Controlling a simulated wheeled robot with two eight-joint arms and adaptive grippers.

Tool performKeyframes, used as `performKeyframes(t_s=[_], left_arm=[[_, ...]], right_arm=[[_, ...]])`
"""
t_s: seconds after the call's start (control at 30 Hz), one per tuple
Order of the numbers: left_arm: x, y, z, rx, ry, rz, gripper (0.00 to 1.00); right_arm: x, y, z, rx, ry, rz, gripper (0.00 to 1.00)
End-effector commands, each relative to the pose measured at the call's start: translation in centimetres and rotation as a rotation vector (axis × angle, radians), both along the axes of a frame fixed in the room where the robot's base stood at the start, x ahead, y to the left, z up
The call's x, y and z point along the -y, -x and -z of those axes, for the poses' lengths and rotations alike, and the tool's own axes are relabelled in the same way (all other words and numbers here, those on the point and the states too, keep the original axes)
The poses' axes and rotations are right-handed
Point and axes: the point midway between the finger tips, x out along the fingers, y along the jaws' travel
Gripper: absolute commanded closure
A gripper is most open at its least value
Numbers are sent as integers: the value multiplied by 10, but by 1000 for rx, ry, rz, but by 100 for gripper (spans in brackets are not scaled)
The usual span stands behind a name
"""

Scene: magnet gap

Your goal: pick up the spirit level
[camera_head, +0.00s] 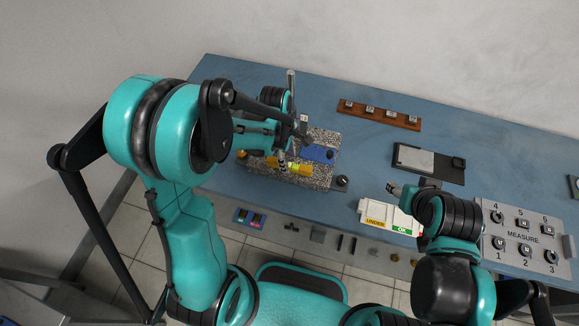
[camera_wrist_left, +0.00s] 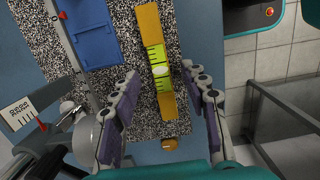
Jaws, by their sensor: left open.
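The spirit level (camera_head: 304,169) is a yellow bar with a bright green vial, lying on a speckled granite plate (camera_head: 322,136). In the left wrist view the level (camera_wrist_left: 149,22) runs lengthwise from the top down between the fingers, over the plate (camera_wrist_left: 133,62). My left gripper (camera_head: 283,161) is at the level in the head view; its fingers partly cover it there. In the left wrist view the left gripper (camera_wrist_left: 160,78) is open, with one purple-padded finger on each side of the level. My right gripper (camera_head: 393,188) is small and partly hidden by its arm, right of the plate.
A blue block (camera_head: 318,153) lies on the plate beside the level. On the blue table (camera_head: 245,82) stand a wooden rack (camera_head: 380,115), a dark tray (camera_head: 402,164), a white bin labelled UNDER and OK (camera_head: 386,216) and a MEASURE panel (camera_head: 522,227).

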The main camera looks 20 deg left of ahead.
Motion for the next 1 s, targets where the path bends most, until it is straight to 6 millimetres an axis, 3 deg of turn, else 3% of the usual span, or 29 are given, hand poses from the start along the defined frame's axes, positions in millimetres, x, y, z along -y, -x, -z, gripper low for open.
performKeyframes(t_s=[0.13,0.43,0.6,1.0], left_arm=[[3,0,21,0,0,1,55],[4,1,24,0,0,1,55],[4,1,24,0,0,1,100],[4,1,21,1,0,1,100]], right_arm=[[0,0,8,0,0,0,49],[0,0,8,0,0,0,49],[0,0,8,0,0,0,49],[0,0,7,0,0,0,49]])
